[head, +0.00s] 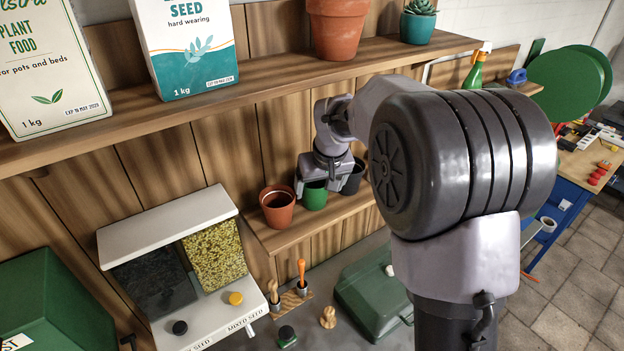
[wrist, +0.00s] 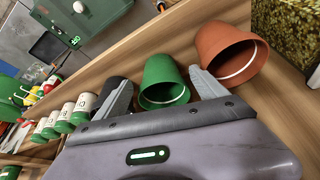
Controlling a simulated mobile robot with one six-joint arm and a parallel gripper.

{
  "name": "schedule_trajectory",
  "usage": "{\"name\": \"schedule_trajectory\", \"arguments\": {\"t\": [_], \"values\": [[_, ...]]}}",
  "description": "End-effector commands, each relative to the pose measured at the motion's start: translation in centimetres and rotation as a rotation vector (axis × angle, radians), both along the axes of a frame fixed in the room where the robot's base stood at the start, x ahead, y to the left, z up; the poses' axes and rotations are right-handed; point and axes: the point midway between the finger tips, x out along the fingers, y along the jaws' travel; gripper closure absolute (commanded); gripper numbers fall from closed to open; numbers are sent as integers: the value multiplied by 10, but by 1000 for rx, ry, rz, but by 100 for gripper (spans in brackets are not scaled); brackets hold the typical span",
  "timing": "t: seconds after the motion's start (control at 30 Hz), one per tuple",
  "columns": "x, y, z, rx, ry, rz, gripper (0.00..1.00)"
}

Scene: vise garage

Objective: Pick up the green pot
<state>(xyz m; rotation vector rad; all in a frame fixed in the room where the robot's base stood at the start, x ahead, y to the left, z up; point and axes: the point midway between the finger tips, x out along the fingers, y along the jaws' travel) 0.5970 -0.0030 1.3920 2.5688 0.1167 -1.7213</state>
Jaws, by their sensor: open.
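The green pot (head: 315,197) stands on the lower wooden shelf between a terracotta pot (head: 277,206) and a black pot (head: 352,178). In the wrist view the green pot (wrist: 163,84) lies between the two grey fingers of my gripper (wrist: 158,80), with visible gaps. My gripper (head: 319,186) is open at the pot in the head view and hides part of it. The terracotta pot (wrist: 228,53) is close beside one finger. The black pot (wrist: 112,86) is mostly hidden behind the other finger.
An upper shelf (head: 250,88) with seed boxes, a large terracotta pot (head: 336,28) and a teal succulent pot (head: 418,28) overhangs the lower shelf. A seed dispenser (head: 195,270) stands below left. A green case (head: 375,295) sits below the shelf.

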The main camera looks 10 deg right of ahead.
Motion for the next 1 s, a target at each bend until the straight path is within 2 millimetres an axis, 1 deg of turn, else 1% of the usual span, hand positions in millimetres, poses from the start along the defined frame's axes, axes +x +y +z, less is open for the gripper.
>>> {"name": "schedule_trajectory", "arguments": {"t": [0.03,0.1,0.23,0.27,0.4,0.53,0.73,0.77,0.8,0.97,1.0], "values": [[8,1,2,1,1,0,18],[18,2,2,1,0,0,18],[28,3,0,0,0,0,18],[30,3,-4,0,1,0,18],[40,4,-29,0,3,0,18],[47,5,-44,0,1,-1,18],[47,5,-45,0,0,-1,18],[47,5,-45,0,0,-1,22],[47,5,-45,0,0,-1,30],[47,5,-44,0,0,-1,62],[47,5,-44,0,-1,-1,65]]}}
